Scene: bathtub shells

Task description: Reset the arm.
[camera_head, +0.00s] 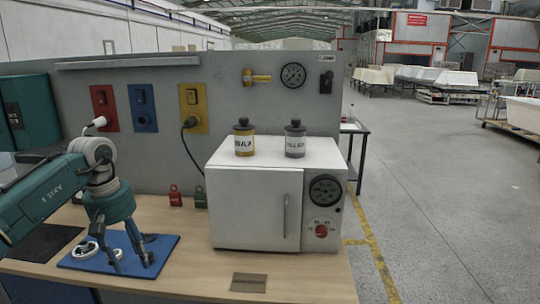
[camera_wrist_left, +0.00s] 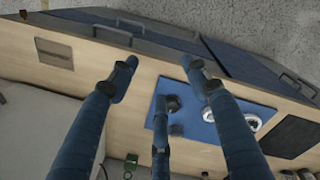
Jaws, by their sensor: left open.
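My left arm (camera_head: 45,200) comes in from the left in the head view and bends down over the bench. My left gripper (camera_head: 128,262) points down above the blue mat (camera_head: 165,247), with its fingers spread. Whether the fingertips touch the mat is hard to tell. My right gripper is not in view.
White rings (camera_head: 85,249) lie on the mat. Two padlocks, red (camera_head: 175,196) and green (camera_head: 200,196), sit behind. The bench front is mostly clear.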

